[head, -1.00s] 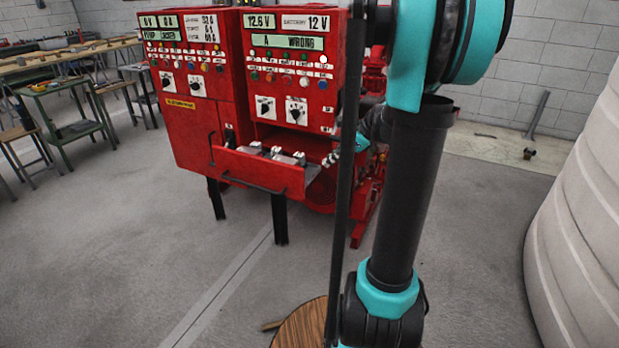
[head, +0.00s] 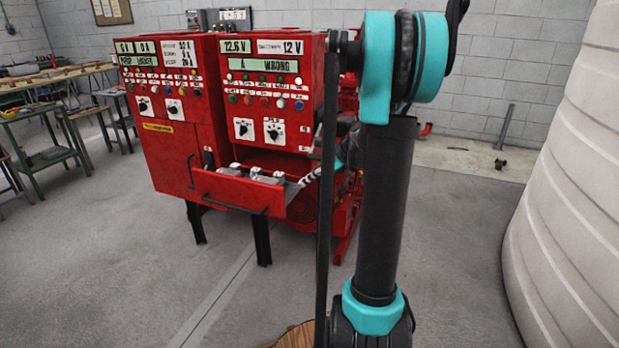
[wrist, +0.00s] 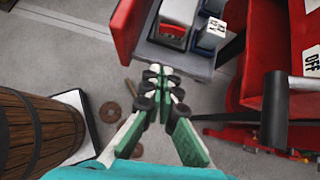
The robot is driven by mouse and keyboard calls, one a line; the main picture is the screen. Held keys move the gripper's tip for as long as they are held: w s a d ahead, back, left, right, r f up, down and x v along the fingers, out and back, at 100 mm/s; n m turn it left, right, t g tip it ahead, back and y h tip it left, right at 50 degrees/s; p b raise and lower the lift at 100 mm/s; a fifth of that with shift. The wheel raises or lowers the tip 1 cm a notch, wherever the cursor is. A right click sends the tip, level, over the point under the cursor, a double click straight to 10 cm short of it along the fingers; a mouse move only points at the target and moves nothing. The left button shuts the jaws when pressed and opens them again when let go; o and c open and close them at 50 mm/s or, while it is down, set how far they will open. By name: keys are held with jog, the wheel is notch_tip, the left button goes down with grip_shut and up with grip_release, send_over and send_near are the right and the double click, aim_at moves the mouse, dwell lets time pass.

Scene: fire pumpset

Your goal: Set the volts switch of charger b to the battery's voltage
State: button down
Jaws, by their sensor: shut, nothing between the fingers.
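A red cabinet stands at centre left in the head view. Its right half (head: 232,110) has displays reading about 12.6 V, battery 12 V and "A WRONG". White-plated rotary switches sit below: a left one (head: 243,128) and a right one (head: 273,131). The left half has two more switches (head: 143,104) (head: 174,110). I cannot read which switch is charger b's volts switch, nor their settings. My gripper (wrist: 157,75) is shut and empty, just off the edge of the open drawer in the wrist view. In the head view it is small and partly hidden behind my arm.
The open red drawer (head: 235,191) juts from the cabinet front with grey-topped parts inside. Benches stand at far left; a pale ribbed tank (head: 565,170) is at right.

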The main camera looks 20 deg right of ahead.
jog(key=w+a+f, duration=0.1)
jog(key=a, duration=0.1)
jog(key=w+a+f, duration=0.1)
jog(key=a, duration=0.1)
jog(key=w+a+f, duration=0.1)
jog(key=a+f, duration=0.1)
jog(key=shift+w+a, duration=0.1)
jog(key=shift+w, duration=0.1)
jog(key=shift+w+a, duration=0.2)
jog(key=shift+a, duration=0.15)
jog(key=shift+r, duration=0.1)
